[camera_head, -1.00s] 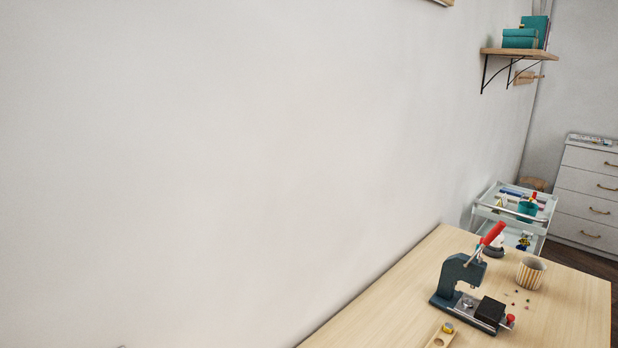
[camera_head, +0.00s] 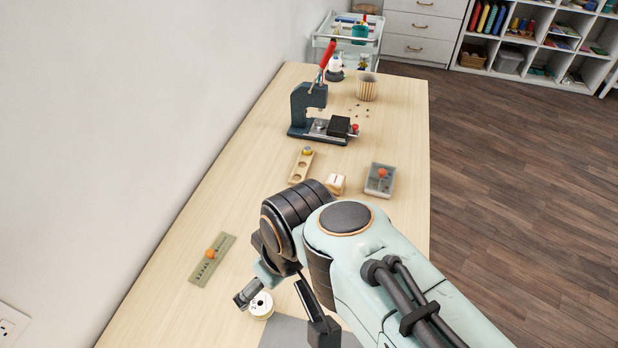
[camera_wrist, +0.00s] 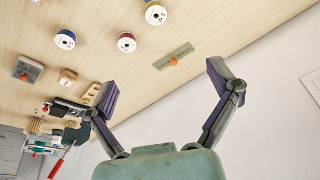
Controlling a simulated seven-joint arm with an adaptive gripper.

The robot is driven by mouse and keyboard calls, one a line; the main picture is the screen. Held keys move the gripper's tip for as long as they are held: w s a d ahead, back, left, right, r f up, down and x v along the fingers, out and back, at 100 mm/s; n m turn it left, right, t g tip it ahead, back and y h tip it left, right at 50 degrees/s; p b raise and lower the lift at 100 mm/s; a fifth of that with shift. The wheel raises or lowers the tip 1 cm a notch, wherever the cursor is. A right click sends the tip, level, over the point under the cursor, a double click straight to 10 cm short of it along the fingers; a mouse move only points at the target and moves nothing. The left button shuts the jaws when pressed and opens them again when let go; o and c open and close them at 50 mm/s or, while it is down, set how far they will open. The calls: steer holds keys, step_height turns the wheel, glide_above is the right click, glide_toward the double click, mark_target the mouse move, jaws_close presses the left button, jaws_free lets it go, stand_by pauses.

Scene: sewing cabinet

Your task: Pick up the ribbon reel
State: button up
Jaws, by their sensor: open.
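One white-faced ribbon reel (camera_head: 262,304) lies on the table in the head view, close to a finger of my gripper (camera_head: 286,312). In the wrist view my gripper (camera_wrist: 163,88) has its two fingers spread wide, with nothing between them. That view shows three similar reels on the tabletop: a blue-edged one (camera_wrist: 65,40), a red-edged one (camera_wrist: 127,43) and one at the top edge (camera_wrist: 156,14). All three lie beyond the fingertips, apart from them. My arm hides part of the table in the head view, and I cannot tell which reel is meant.
A green plate with an orange knob (camera_head: 211,258) lies left of my gripper. A dark press with a red lever (camera_head: 318,115), a striped cup (camera_head: 367,88), a wooden holder (camera_head: 301,166) and a grey box (camera_head: 380,179) stand farther back. A grey mat (camera_head: 283,332) lies at the front.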

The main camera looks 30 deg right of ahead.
steer(key=w+d+t, duration=0.2)
steer(key=w+d, duration=0.4)
steer(key=w, duration=0.7)
steer(key=w+d+f+m+h, duration=0.2)
steer(key=w+d+f, duration=0.4)
steer(key=d, duration=0.2)
steer(key=s+d+f+m+g, duration=0.1)
steer(key=d+f, duration=0.2)
steer(key=f, duration=0.2)
steer(key=s+d+f+m+g, duration=0.1)
steer(key=s+d+f, duration=0.1)
steer(key=f, duration=0.3)
steer(key=s+d+f+m+g, duration=0.1)
steer(key=s+d+f, duration=0.1)
steer(key=d+f, duration=0.2)
steer(key=shift+s+d+f+g+y, duration=0.2)
steer(key=shift+d+f+g+y, duration=0.2)
steer(key=shift+f, duration=0.3)
steer(key=shift+d+f, duration=0.1)
steer(key=shift+f, duration=0.2)
steer(key=f, duration=0.5)
steer(key=shift+w+f, duration=0.4)
steer(key=c, duration=1.1)
